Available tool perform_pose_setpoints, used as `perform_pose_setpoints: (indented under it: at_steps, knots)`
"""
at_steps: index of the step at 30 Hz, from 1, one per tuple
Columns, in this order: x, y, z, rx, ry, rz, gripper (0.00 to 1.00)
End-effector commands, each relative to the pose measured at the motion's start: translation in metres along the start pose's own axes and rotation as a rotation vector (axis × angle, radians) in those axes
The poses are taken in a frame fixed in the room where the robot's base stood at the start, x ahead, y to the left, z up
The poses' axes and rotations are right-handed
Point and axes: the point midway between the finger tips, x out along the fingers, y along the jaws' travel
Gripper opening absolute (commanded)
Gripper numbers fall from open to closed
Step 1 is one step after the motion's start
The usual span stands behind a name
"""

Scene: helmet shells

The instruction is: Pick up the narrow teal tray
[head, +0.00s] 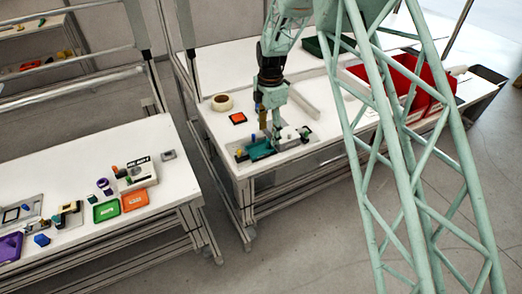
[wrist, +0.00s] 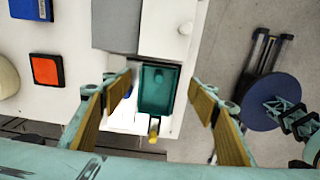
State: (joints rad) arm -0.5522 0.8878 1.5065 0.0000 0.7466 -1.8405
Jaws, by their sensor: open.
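The narrow teal tray (wrist: 158,88) lies near the table edge, between my fingers as the wrist view shows it. It also appears in the head view as a teal shape (head: 259,151), partly covered by my gripper. My gripper (head: 270,133) points down above the tray. In the wrist view my gripper (wrist: 162,92) is open, with one finger on each side of the tray and visible space between. The exact height of the fingertips above the tray cannot be told.
A small yellow piece (wrist: 153,130) is beside the tray's near end. A grey plate (wrist: 115,25) lies beyond it. An orange block (head: 238,118) and a beige roll (head: 222,102) are on the same table. Red bins (head: 412,85) stand at the right.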

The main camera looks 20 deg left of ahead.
Motion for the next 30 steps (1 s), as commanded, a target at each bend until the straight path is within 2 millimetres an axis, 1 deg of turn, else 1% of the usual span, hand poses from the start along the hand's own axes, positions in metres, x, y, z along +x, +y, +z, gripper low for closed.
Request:
perform_pose_setpoints:
  at_steps: [11, 14, 24, 30]
  knots:
    - [0.003, 0.0, 0.0, 0.0, 0.0, -0.001, 0.54]
    - [0.01, 0.0, -0.001, 0.0, 0.001, -0.002, 0.54]
    - [0.044, 0.001, -0.002, 0.0, 0.001, -0.002, 0.54]
    - [0.052, 0.002, -0.002, 0.0, 0.0, -0.001, 0.54]
